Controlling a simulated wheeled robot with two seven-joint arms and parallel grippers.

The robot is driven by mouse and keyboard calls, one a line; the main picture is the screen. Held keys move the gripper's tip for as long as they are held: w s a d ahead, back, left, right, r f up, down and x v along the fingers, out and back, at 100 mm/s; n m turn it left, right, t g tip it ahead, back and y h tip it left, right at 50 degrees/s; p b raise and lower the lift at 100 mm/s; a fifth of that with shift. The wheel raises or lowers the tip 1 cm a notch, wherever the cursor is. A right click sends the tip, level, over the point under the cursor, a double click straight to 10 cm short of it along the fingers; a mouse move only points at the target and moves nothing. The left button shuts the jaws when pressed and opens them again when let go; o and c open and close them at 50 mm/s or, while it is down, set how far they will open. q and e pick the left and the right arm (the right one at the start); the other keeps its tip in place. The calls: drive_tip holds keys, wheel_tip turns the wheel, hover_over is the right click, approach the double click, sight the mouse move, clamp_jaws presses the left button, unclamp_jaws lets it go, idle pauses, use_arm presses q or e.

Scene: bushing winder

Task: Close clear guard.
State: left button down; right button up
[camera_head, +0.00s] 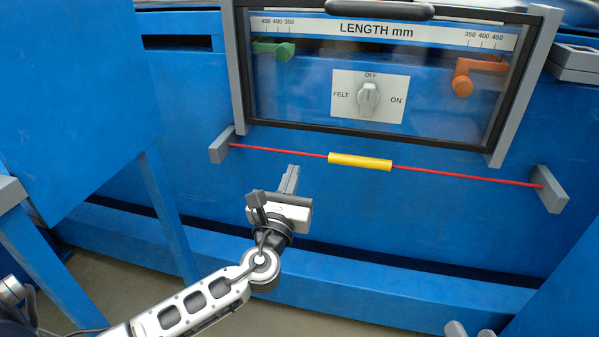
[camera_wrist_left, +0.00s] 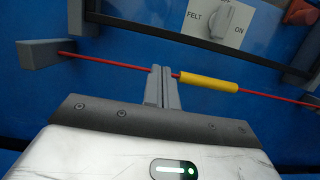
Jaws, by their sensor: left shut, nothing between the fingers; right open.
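The clear guard (camera_head: 300,108) is a transparent panel in a black frame on the blue machine, with a dark handle (camera_head: 380,10) at its top edge. It stands in front of the length scale and the knob. Its lower black bar also shows in the left wrist view (camera_wrist_left: 185,38). My left gripper (camera_head: 290,170) is shut and empty, below the guard and apart from it. Its fingers (camera_wrist_left: 163,72) overlap the red rod in the left wrist view; contact cannot be told. Small grey tips of my right gripper (camera_head: 469,331) show at the bottom edge, apart.
A red rod (camera_head: 460,174) with a yellow sleeve (camera_head: 360,161) spans two grey brackets (camera_head: 221,145) below the guard. A knob (camera_head: 368,98), a green marker (camera_head: 274,49) and an orange marker (camera_head: 463,84) sit behind the guard. A blue cabinet (camera_head: 75,90) stands at left.

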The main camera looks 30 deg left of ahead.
use_arm(q)
drive_tip(key=b+x, duration=0.1)
drive_tip(key=x, duration=0.8)
drive_tip(key=shift+w+b, duration=0.3)
drive_tip(key=shift+w, duration=0.05)
use_arm(e)
drive_tip(key=shift+w+d+r+n+t+y, duration=0.15)
drive_tip(key=shift+w+r+t, duration=0.15)
drive_tip(key=shift+r+t, duration=0.15)
drive_tip(key=shift+w+r+n+t+y, duration=0.15)
drive_tip(key=shift+w+r+t, duration=0.2)
drive_tip(key=shift+r, duration=0.15)
use_arm(q)
drive_tip(key=shift+r, duration=0.1)
use_arm(e)
drive_tip(key=shift+s, duration=0.1)
